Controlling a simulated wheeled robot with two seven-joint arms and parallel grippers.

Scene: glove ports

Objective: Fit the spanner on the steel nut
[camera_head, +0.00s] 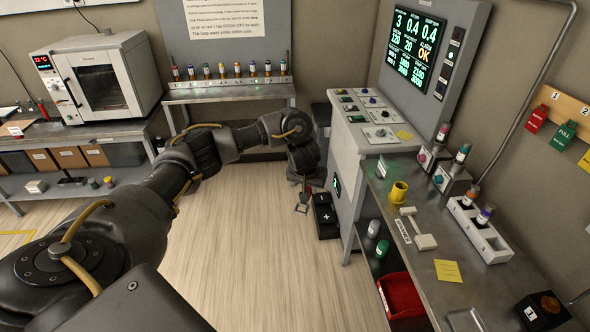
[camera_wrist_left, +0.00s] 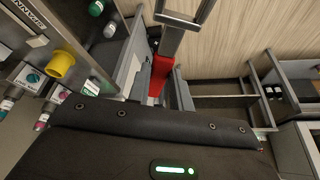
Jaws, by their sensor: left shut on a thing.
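My left gripper (camera_head: 304,186) hangs low in front of the grey console's left side. In the left wrist view its fingers (camera_wrist_left: 166,84) are shut on a spanner with a red grip (camera_wrist_left: 158,86) and a steel shank. The spanner's forked steel end (camera_wrist_left: 186,14) points away from the gripper over the floor. In the head view the spanner (camera_head: 302,206) is small and points down. I cannot make out the steel nut in either view. My right gripper is not in view.
The grey console (camera_head: 345,150) stands beside the gripper, with a black box (camera_head: 325,214) low at its foot. The bench at right holds a yellow cup (camera_head: 398,192), a white holder (camera_head: 423,242) and a SPANNER label (camera_head: 403,231). A red bin (camera_head: 400,298) sits below. The wooden floor is clear.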

